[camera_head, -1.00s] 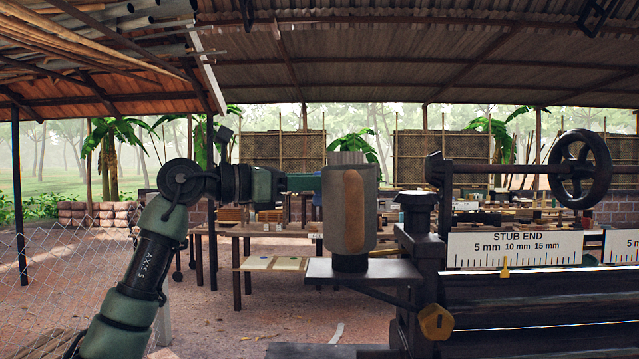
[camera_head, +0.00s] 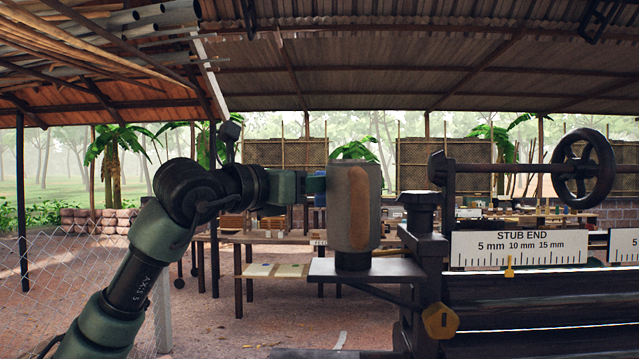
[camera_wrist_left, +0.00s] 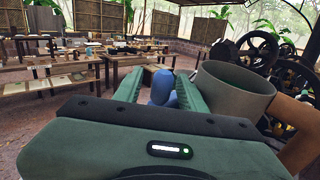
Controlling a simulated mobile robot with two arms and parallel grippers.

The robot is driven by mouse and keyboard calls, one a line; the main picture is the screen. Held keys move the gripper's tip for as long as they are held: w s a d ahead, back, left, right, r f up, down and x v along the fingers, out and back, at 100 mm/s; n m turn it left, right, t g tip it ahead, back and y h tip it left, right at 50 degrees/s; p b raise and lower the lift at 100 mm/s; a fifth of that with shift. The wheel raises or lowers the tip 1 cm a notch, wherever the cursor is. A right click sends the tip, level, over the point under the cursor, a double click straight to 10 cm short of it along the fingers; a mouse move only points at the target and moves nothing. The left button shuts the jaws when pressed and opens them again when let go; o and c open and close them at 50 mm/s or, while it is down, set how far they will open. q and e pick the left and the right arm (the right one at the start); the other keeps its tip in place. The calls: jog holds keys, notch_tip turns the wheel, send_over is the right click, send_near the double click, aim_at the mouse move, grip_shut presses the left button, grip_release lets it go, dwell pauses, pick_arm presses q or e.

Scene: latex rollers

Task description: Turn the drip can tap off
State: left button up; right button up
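The drip can (camera_head: 355,215) is a grey cylinder with a tan handle on its near side. It stands upright on a small shelf (camera_head: 365,268) beside the roller machine. The can's open top and handle also show in the left wrist view (camera_wrist_left: 236,92). There the two green fingers (camera_wrist_left: 160,82) are apart, just left of the can. A rounded blue thing (camera_wrist_left: 163,88) shows between them; I cannot tell if it is the tap or something beyond. No tap is clearly visible in the head view.
The roller machine with its black handwheel (camera_head: 583,168) and a "STUB END" scale (camera_head: 520,248) stands right of the can. Tables (camera_head: 262,238) with wooden pieces stand behind.

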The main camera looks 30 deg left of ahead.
pick_arm(q)
jog(key=shift+s+a+f, duration=0.1)
jog(key=shift+s+a, duration=0.05)
jog(key=shift+s, duration=0.35)
jog(key=b+v, duration=0.2)
jog(key=v, duration=0.5)
jog(key=shift+w, duration=0.1)
